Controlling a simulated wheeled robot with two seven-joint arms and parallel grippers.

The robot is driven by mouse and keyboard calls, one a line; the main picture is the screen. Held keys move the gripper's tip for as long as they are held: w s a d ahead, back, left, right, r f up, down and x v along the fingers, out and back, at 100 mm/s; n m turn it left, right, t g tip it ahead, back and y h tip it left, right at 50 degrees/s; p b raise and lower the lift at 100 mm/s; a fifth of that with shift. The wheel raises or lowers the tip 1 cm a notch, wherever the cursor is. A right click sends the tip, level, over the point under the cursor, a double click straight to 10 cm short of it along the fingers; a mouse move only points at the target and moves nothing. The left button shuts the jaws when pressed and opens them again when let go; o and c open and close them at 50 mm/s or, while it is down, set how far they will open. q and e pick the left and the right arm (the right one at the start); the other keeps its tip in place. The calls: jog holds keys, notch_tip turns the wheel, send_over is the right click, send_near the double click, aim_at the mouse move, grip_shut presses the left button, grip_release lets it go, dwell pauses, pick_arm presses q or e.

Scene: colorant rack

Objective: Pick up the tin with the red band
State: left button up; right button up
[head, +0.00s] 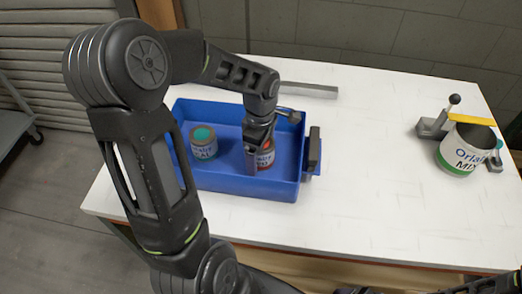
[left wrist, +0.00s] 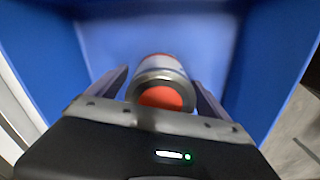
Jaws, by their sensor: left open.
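The tin with the red band (head: 267,160) stands in the right part of the blue tray (head: 235,184). It is partly hidden behind my left gripper (head: 256,162) in the head view. In the left wrist view the tin (left wrist: 161,92) shows its red top and metal rim between the two fingers of my left gripper (left wrist: 160,88). The fingers are open, one on each side of the tin, with a gap visible beside it. My right gripper is not in view.
A tin with a teal top (head: 203,143) stands in the left part of the tray. A white mixing can with a green band (head: 464,152) stands at the table's right in a clamp-like holder. A grey bar (head: 308,90) lies behind the tray. The white table between tray and can is clear.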

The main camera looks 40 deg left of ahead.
pick_arm(q)
jog(key=shift+c, duration=0.5)
jog(key=c, duration=1.5)
